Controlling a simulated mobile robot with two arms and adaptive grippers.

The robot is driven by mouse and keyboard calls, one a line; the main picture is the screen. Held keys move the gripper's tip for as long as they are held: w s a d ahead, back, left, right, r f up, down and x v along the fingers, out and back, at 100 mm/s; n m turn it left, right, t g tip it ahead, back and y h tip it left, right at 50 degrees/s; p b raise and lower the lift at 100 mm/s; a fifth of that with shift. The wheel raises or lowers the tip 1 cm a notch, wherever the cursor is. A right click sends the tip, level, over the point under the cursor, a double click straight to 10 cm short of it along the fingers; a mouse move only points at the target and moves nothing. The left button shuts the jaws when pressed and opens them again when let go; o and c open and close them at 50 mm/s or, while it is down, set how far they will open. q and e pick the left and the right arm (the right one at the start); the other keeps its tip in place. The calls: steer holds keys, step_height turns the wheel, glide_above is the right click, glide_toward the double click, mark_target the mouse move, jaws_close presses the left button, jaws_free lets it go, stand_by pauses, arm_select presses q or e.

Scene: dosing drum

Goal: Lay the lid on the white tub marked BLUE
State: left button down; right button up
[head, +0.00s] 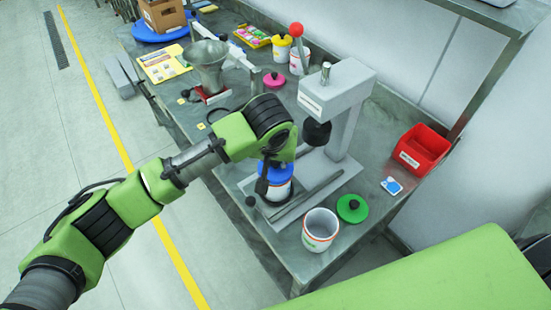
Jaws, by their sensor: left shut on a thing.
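My left gripper (264,178) reaches down to the press base and is shut on the blue lid (281,170), partly hiding it. The lid is at the mouth of a white tub (280,189) standing on the press base. I cannot tell whether the lid rests on the rim or is just above it. The tub's marking is too small and covered to read. My right gripper is not in view.
The grey press (345,95) stands close behind the tub. An open white tub (320,229) and a green lid (353,208) are in front to the right. A red bin (422,150) is at the right. A metal funnel (208,65) and a pink lid (274,80) are farther back.

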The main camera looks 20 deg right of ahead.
arm_select(q)
steer(key=shift+p, duration=0.4)
steer(key=shift+f, duration=0.4)
stand_by(1.1)
steer(key=c, duration=0.9)
jaws_free()
steer(key=shift+p, duration=0.3)
steer(key=shift+r+p, duration=3.55)
steer(key=shift+p, duration=0.3)
steer(key=shift+f, duration=0.1)
